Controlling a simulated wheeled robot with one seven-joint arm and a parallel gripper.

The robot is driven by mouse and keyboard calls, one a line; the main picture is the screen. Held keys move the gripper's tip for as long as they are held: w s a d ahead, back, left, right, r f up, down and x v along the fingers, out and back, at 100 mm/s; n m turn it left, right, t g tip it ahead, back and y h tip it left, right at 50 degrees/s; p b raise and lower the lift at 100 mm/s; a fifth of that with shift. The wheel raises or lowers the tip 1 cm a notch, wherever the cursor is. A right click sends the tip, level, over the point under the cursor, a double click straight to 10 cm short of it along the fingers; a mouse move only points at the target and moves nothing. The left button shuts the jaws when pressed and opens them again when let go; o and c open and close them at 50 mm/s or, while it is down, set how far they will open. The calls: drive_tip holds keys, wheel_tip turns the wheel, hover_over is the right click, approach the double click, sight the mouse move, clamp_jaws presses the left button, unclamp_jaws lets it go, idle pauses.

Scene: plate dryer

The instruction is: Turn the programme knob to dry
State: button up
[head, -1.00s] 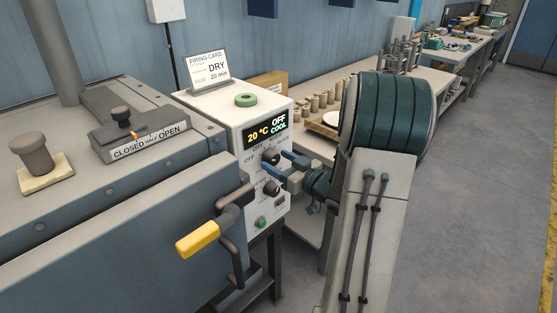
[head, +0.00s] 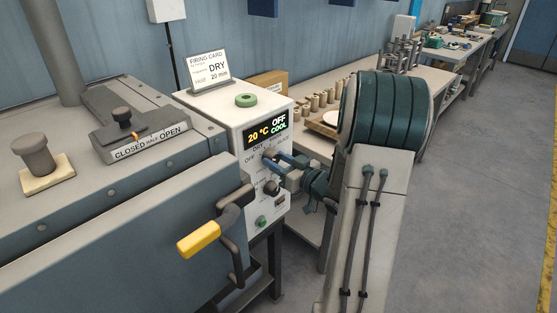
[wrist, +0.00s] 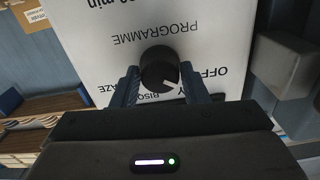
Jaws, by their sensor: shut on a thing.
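The black programme knob (wrist: 158,66) is between the two fingers of my gripper (wrist: 159,82) in the wrist view, and the jaws are shut on it. Its white mark points down and right in that view, toward the OFF and partly hidden DRY labels; I cannot tell exactly which. In the head view my gripper (head: 277,160) is at the upper knob of the white control box (head: 216,117) and mostly covers it. The display (head: 266,130) reads 20 °C, OFF and COOL.
A lower dark knob (head: 271,187) and a green button (head: 262,221) are below. A yellow-handled lever (head: 199,239) stands out at the left. A firing card (head: 209,70) on the box reads DRY, 20 min. A bench with small pots (head: 322,98) is behind.

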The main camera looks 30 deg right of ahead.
drive_tip(key=m+p, duration=0.2)
drive_tip(key=m, duration=0.1)
drive_tip(key=shift+r+m, duration=0.15)
drive_tip(key=shift+m, duration=0.25)
drive_tip(key=shift+m+p, duration=1.2)
drive_tip(key=shift+m, duration=0.3)
drive_tip(key=o, duration=1)
drive_tip(key=shift+c, duration=0.2)
drive_tip(key=b+v, duration=0.2)
drive_tip(key=v, duration=1.2)
drive_tip(key=shift+w, duration=0.2)
